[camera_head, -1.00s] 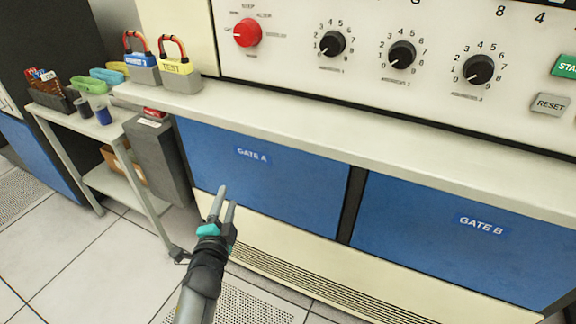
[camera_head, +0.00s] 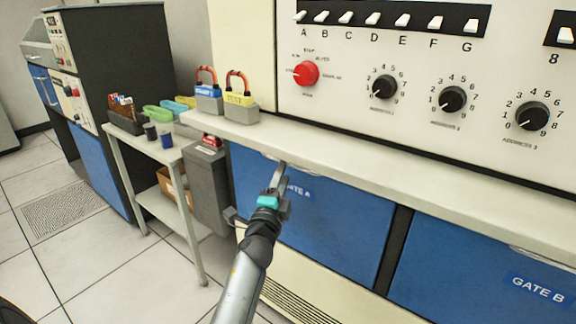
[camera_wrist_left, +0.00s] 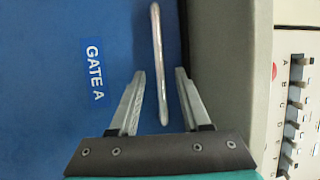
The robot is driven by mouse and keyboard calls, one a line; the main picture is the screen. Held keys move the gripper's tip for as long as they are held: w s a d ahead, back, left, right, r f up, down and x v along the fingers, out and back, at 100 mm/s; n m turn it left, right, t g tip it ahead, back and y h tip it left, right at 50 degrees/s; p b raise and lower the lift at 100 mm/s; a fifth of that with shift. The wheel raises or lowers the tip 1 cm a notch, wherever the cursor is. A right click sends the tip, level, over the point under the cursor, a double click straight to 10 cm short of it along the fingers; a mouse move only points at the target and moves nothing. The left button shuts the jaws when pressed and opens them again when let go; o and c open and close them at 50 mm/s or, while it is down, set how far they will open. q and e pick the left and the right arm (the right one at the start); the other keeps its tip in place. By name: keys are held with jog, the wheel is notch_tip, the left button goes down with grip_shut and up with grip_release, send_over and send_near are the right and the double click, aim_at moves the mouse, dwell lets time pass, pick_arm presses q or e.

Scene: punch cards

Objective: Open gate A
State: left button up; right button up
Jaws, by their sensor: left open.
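Gate A (camera_head: 345,230) is a blue panel below the cream ledge, and it looks closed. Its label is partly covered by my left gripper (camera_head: 279,177) in the head view and shows whole in the left wrist view (camera_wrist_left: 94,69). A pale metal bar handle (camera_wrist_left: 157,60) runs along the panel's upper edge. My left gripper (camera_wrist_left: 160,80) is open, with one finger on each side of the handle's line. The handle's lower end lies between the fingers; I cannot tell whether they touch it. My right gripper is not in view.
The cream ledge (camera_head: 420,175) juts out just above the panel. Gate B (camera_head: 460,270) is to the right. A grey box (camera_head: 208,190) and a small cart (camera_head: 145,150) stand to the left. Open tiled floor (camera_head: 70,235) lies further left.

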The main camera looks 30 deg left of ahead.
pick_arm(q)
jog(key=shift+b+x, duration=0.5)
jog(key=shift+x, duration=2.15)
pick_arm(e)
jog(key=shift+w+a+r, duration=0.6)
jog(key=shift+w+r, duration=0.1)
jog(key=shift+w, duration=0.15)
pick_arm(q)
jog(key=shift+c, duration=0.4)
grip_shut()
